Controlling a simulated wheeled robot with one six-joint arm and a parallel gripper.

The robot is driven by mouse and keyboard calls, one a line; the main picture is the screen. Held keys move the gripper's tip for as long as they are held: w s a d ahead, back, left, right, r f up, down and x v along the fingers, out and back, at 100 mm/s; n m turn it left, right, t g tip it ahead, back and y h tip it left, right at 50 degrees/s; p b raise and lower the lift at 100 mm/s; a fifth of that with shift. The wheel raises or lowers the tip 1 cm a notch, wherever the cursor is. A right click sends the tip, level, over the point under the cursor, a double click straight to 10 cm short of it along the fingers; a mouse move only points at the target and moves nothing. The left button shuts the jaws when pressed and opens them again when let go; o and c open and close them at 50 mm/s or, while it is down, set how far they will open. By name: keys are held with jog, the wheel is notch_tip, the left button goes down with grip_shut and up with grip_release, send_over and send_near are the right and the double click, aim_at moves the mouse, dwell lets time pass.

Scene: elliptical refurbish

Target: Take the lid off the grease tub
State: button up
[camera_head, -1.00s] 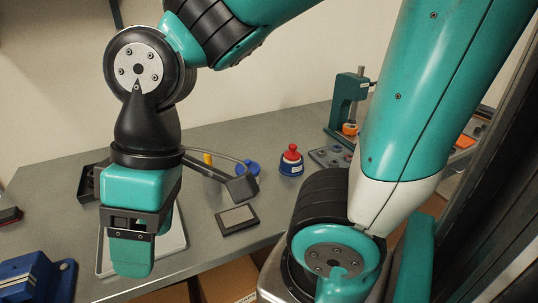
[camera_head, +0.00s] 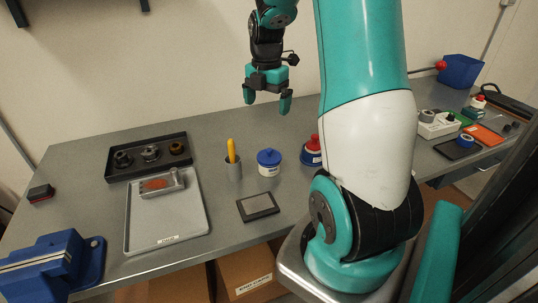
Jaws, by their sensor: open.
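The grease tub (camera_head: 268,170) is a small white tub that stands upright on the grey bench near the middle. Its blue lid (camera_head: 268,157), with a knob on top, sits on it. My gripper (camera_head: 268,105) points down with its two teal fingers apart and nothing between them. It is in the air above the tub in the picture, clear of the lid; how far behind or in front of it I cannot tell.
A grey cup with a yellow-handled tool (camera_head: 232,165) stands just left of the tub. A blue bottle with a red top (camera_head: 312,152) stands to its right, partly behind my arm. A dark flat pad (camera_head: 257,207) lies in front. A tray (camera_head: 160,235) lies left.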

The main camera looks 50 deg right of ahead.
jog(key=p, duration=0.2)
send_over(267, 150)
jog(key=f, duration=1.1)
jog(key=shift+s+a+f, duration=0.1)
jog(key=shift+s+a, duration=0.05)
jog(key=shift+a, duration=0.05)
jog(key=shift+d+f+p, duration=0.15)
jog(key=shift+f+p, duration=0.75)
jog(key=shift+f, duration=2)
jog(key=shift+c, duration=0.5)
jog(key=c, duration=0.7)
